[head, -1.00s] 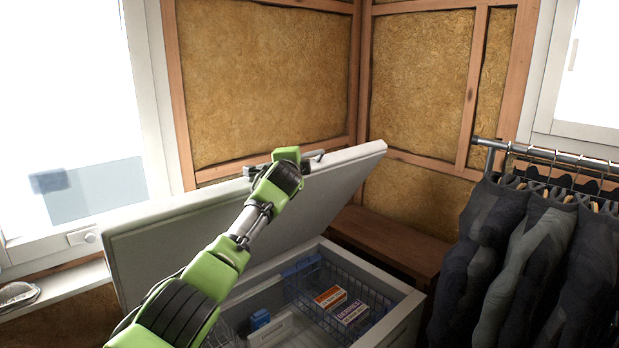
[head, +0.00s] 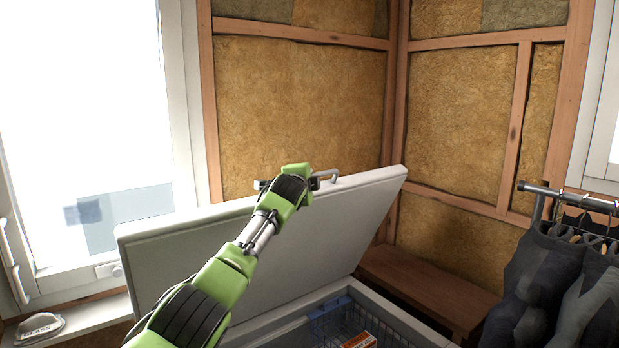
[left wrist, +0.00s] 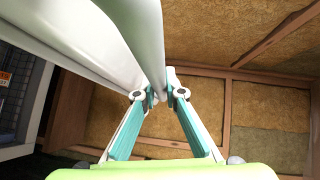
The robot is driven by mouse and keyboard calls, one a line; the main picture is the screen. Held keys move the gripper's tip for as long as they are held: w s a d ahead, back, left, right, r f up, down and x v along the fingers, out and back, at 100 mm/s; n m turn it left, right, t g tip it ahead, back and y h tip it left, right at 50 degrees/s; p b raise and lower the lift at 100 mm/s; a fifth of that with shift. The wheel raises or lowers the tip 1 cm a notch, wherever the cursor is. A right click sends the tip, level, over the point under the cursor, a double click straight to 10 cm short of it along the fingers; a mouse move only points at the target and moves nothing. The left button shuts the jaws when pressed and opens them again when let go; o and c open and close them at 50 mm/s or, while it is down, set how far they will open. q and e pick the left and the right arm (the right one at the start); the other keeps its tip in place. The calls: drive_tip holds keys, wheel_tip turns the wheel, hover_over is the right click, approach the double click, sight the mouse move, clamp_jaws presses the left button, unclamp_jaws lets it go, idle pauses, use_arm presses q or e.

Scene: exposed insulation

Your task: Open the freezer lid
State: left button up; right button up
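The white freezer lid (head: 335,225) is raised at a steep tilt above the chest freezer (head: 400,312). A metal handle (head: 329,175) sits on the lid's upper edge, with its ends showing on both sides of my green left gripper (head: 290,177). In the left wrist view, the fingers (left wrist: 159,92) close around the handle, and the pale lid (left wrist: 75,30) runs past them. The exact contact is partly hidden by the fingers. My left arm crosses in front of the lid. My right gripper is in neither view.
A wire basket (head: 326,318) with an orange box (head: 359,341) shows inside the freezer. A wooden bench (head: 430,285) stands to its right, beside dark clothes (head: 545,285) on a rail. A window and sill are at the left. Insulated walls stand behind the lid.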

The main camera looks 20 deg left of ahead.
use_arm(q)
drive_tip(key=o, duration=0.5)
drive_tip(key=shift+w+a+r, duration=0.1)
drive_tip(key=shift+a+r, duration=0.25)
drive_tip(key=shift+r, duration=0.5)
drive_tip(key=shift+c, duration=0.2)
drive_tip(key=shift+w+a+f, duration=0.3)
drive_tip(key=shift+a+f, duration=0.05)
drive_tip(key=shift+f, duration=0.2)
drive_tip(key=shift+s+d+r, duration=0.15)
drive_tip(key=shift+s+d, duration=0.2)
drive_tip(key=shift+s, duration=0.85)
drive_tip(key=s+r, duration=0.1)
drive_tip(key=s, duration=0.8)
drive_tip(key=shift+s+d, duration=0.2)
drive_tip(key=shift+d, duration=0.15)
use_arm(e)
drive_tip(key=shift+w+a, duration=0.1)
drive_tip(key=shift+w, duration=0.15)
